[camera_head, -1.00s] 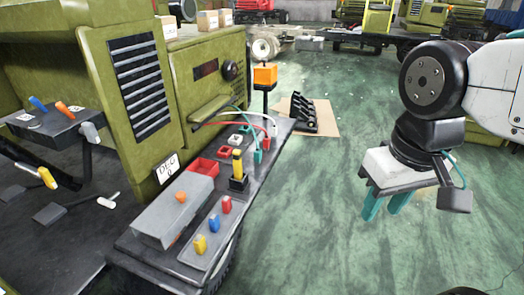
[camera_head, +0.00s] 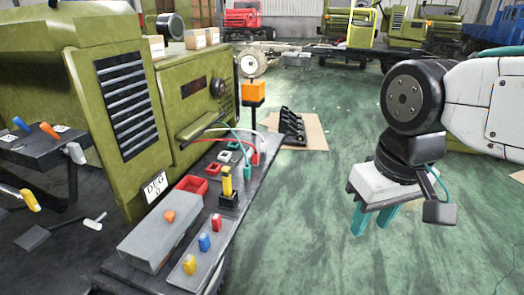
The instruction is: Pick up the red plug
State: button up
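A small red plug (camera_head: 216,221) stands upright on a grey strip (camera_head: 207,250) at the front edge of the dark bench. It is in a row with a blue plug (camera_head: 204,242) and a yellow plug (camera_head: 189,264), and is the farthest of the three. My gripper (camera_head: 373,219) hangs over the open floor, well to the right of the bench. Its teal fingers are apart, with nothing between them. It points down and is clear of everything.
Beside the row are a grey box (camera_head: 150,241) with an orange knob, a red tray (camera_head: 191,184) and a yellow-and-black upright part (camera_head: 227,181). A red-tipped cable (camera_head: 255,158) and teal cables lie farther back. A green machine (camera_head: 130,100) stands behind the bench. Green floor is free to the right.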

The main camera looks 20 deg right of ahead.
aim_at(255, 155)
jog(key=z, duration=1.45)
jog(key=i, duration=1.3)
jog(key=u, duration=2.65)
